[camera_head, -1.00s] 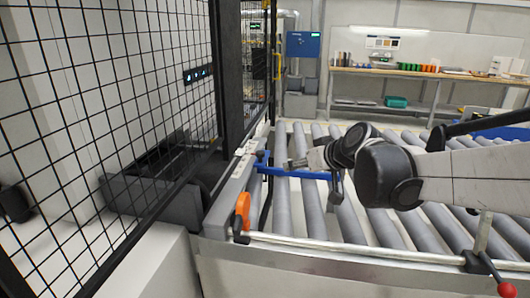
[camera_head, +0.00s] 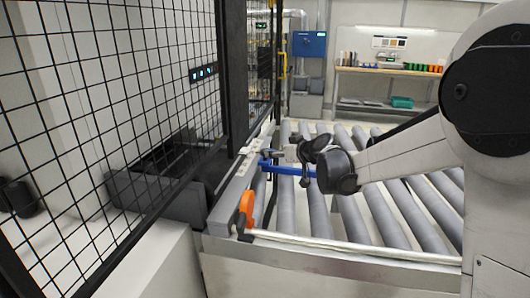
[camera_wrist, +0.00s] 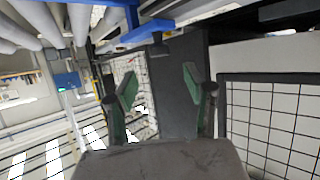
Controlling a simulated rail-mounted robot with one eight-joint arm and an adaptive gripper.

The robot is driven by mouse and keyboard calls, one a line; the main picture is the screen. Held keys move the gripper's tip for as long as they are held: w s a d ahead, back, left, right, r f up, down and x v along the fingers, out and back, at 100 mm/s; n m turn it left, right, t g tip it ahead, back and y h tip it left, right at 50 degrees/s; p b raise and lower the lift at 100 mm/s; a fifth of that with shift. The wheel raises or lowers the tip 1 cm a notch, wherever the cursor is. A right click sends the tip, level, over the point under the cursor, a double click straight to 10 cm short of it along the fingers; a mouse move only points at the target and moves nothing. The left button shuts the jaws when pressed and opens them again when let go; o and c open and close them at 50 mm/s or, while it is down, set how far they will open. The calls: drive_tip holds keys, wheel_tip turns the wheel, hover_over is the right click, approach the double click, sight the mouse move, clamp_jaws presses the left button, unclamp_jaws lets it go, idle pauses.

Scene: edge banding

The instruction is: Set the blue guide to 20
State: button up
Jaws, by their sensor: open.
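The blue guide (camera_head: 288,170) is a bar lying across the rollers, its left end at the grey side rail (camera_head: 232,196). In the wrist view the blue guide (camera_wrist: 146,34) runs across the top, with a dark block hanging below it. The guide lies beyond the fingertips. A pale strip lies along the rail, but no number on it is readable.
An orange handle (camera_head: 245,210) stands at the rail's near end. A black mesh fence (camera_head: 100,110) runs along the left, close to the rail. The roller table (camera_head: 350,215) is clear to the right of my forearm. A blue wall box (camera_head: 308,44) is at the back.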

drive_tip(key=x, duration=0.9)
clamp_jaws()
